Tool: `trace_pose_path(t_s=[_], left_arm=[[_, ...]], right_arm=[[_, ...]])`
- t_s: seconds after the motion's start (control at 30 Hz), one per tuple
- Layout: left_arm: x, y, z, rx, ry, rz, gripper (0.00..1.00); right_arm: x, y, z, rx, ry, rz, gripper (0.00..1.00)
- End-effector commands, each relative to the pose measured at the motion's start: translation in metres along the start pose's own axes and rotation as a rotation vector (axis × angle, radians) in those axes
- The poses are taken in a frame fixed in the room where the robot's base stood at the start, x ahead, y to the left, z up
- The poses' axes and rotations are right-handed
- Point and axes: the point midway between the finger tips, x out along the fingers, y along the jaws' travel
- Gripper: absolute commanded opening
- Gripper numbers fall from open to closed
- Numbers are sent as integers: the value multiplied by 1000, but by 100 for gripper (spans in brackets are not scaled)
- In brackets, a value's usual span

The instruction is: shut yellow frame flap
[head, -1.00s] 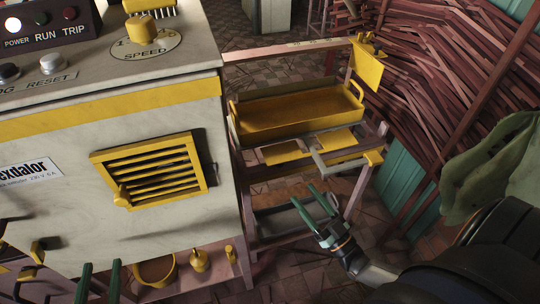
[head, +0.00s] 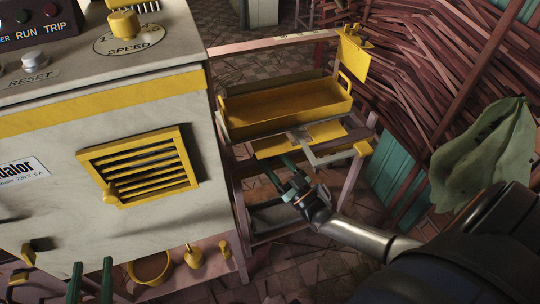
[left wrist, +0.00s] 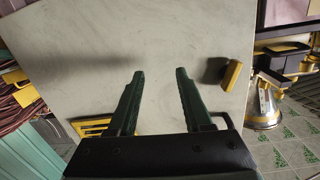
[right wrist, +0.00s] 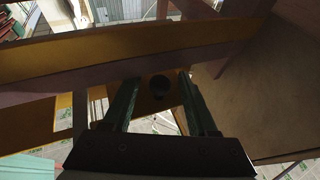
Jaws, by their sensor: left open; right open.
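A yellow louvred frame (head: 186,160) with a small knob is on the pale machine's front. It looks slightly proud of the panel; I cannot tell whether it is hinged open. Part of it shows in the left wrist view (left wrist: 92,127). My left gripper (head: 90,270) is open and empty in front of the machine, below the louvred frame. My right gripper (head: 278,166) is open at the rack, just below a yellow plate (head: 272,146). In the right wrist view a yellow part with a dark round hole (right wrist: 160,86) lies between the fingers. No grip is visible.
A yellow tray (head: 285,108) sits on the rack right of the machine. A yellow plate (head: 353,57) is on the rack's upper right corner. Yellow fittings (head: 193,256) stand on the machine's lower shelf. Bundled sticks (head: 430,70) crowd the right side.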

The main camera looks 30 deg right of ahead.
Motion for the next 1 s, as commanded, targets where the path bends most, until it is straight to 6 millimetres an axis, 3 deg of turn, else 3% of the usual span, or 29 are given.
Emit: trace_pose_path(t_s=[0.1,0.6,1.0], left_arm=[[0,0,0,1,1,0,50],[1,-1,-2,2,4,0,50],[1,0,-2,1,0,1,50]], right_arm=[[0,0,0,0,0,0,56],[-1,0,0,0,0,0,0],[-1,0,0,1,-2,0,0]])
